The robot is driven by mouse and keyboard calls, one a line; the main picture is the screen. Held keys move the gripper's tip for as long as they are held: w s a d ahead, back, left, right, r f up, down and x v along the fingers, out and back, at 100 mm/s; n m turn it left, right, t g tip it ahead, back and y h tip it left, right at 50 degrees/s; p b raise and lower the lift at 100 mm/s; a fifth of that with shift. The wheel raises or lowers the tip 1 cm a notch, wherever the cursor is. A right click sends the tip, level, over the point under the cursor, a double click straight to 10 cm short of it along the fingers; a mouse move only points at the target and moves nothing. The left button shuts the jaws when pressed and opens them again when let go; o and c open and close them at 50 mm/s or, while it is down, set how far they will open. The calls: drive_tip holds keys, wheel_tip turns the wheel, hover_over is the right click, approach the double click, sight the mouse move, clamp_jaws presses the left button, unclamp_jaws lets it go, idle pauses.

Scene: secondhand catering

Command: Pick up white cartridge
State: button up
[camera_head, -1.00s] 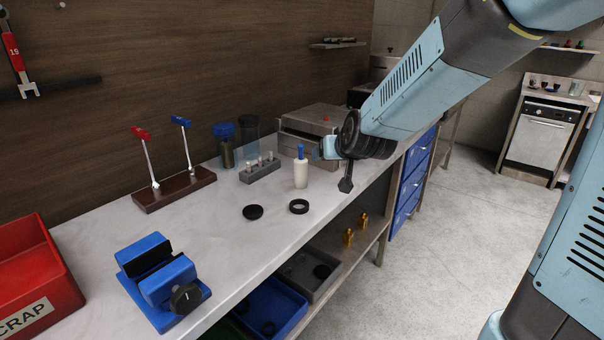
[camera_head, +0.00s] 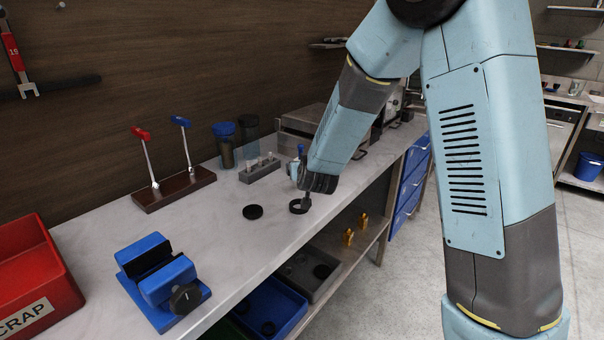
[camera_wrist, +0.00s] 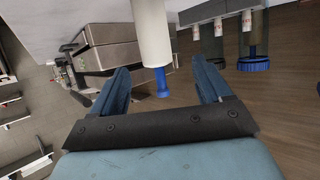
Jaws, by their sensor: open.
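The white cartridge (camera_wrist: 152,35) with a blue tip shows in the wrist view, upside down there, just beyond and between my two fingers. My gripper (camera_wrist: 164,78) is open, with a finger on each side of the cartridge's line and nothing held. In the head view the cartridge is mostly hidden behind my arm; only its blue tip (camera_head: 301,150) shows. My gripper (camera_head: 305,200) is low over the bench there, its fingertips partly hidden by the wrist.
A black ring (camera_head: 296,207) and black disc (camera_head: 253,212) lie on the bench near my gripper. A grey block with vials (camera_head: 260,170), a blue-capped jar (camera_head: 225,150) and a metal box (camera_head: 300,120) stand behind. A blue vise (camera_head: 163,280) is front left.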

drive_tip(key=x, duration=0.3)
drive_tip(key=shift+f, duration=0.1)
drive_tip(key=shift+d+f+x, duration=0.15)
drive_tip(key=shift+x, duration=1.25)
drive_tip(key=shift+d+f+x, duration=0.1)
drive_tip(key=shift+d+x, duration=0.05)
drive_tip(key=shift+x, duration=1.2)
drive_tip(key=shift+s, duration=0.1)
drive_tip(key=c, duration=1.1)
